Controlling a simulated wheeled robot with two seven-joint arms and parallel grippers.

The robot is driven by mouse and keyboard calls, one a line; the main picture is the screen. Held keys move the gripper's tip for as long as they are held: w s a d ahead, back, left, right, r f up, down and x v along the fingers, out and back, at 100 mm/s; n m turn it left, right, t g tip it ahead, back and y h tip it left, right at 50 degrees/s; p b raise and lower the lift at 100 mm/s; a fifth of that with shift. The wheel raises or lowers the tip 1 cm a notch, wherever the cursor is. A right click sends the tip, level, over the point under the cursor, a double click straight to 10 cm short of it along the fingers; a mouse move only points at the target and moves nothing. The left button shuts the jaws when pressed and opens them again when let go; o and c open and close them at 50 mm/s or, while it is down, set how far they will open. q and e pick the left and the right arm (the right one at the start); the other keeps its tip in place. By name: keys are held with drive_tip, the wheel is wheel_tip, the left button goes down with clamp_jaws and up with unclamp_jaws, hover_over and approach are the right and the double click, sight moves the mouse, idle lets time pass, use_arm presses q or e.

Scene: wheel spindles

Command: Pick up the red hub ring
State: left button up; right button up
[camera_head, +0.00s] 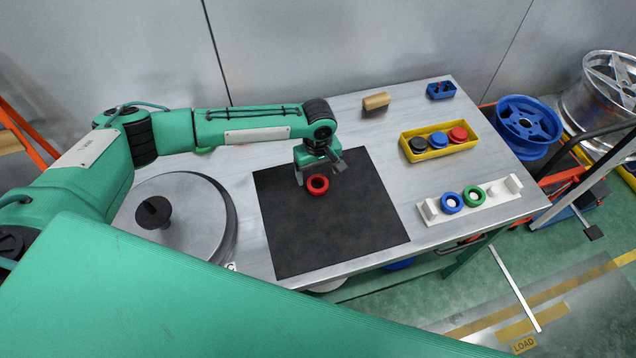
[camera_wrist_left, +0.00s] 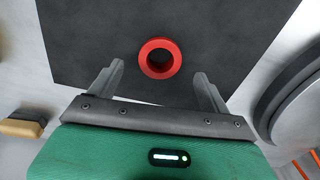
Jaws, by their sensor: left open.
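The red hub ring (camera_head: 318,190) lies flat on the black mat (camera_head: 345,235), near the mat's back edge. My left gripper (camera_head: 319,175) is directly above and just behind it in the head view. In the left wrist view the red hub ring (camera_wrist_left: 160,64) shows beyond and between the two spread fingertips, with black mat showing through its hole. My left gripper (camera_wrist_left: 160,82) is open with nothing between its fingers. Whether a finger touches the ring cannot be told. My right gripper is not in view.
A round grey disc with a black knob (camera_head: 153,212) stands left of the mat. On the right are a yellow tray (camera_head: 440,156) of caps and a white rack (camera_head: 428,212) with blue and green rings.

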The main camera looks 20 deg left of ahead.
sight(318, 181)
use_arm(q)
drive_tip(key=shift+f+p, duration=0.6)
drive_tip(key=shift+f, duration=0.3)
wheel_tip(318, 181, down, 2)
drive_tip(key=shift+f, duration=0.6)
drive_tip(key=c, duration=0.8)
drive_tip(key=shift+c, duration=1.3)
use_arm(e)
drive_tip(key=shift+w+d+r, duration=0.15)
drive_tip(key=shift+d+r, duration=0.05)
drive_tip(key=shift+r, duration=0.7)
